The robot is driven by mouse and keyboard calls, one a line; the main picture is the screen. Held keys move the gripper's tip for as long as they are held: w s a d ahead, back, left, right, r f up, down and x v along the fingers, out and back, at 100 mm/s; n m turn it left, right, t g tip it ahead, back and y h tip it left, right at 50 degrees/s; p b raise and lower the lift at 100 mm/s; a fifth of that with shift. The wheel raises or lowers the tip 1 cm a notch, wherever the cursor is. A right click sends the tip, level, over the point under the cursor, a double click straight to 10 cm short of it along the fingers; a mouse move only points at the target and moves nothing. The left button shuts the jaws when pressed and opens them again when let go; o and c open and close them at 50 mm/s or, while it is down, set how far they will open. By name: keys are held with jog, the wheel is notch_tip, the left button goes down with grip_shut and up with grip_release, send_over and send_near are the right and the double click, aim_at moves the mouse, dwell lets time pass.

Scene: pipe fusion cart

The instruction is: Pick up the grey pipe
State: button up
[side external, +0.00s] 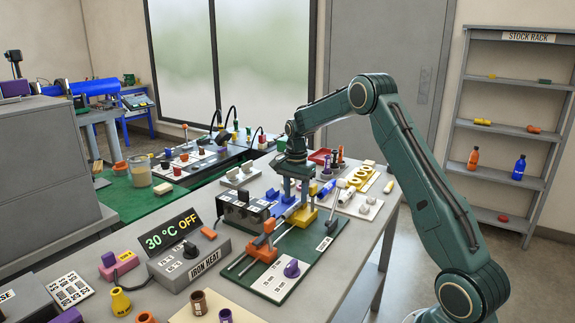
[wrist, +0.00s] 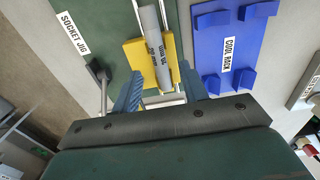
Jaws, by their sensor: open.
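The grey pipe (wrist: 152,40) shows in the wrist view. It lies lengthwise across a yellow block (wrist: 133,52) on the green socket jig plate (wrist: 98,28), with dark print on its side. My gripper (wrist: 162,88) is open, its two blue fingers apart on either side of the pipe's near end line. No contact between fingers and pipe is visible. In the side external view my gripper (side external: 291,187) points down at the jig beside the yellow block (side external: 304,215).
A blue cool rack (wrist: 232,50) with raised pegs lies right of the pipe in the wrist view. The bench's right front is clear.

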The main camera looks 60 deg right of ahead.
aim_at(296, 205)
jog(key=shift+f, duration=1.55)
grip_shut()
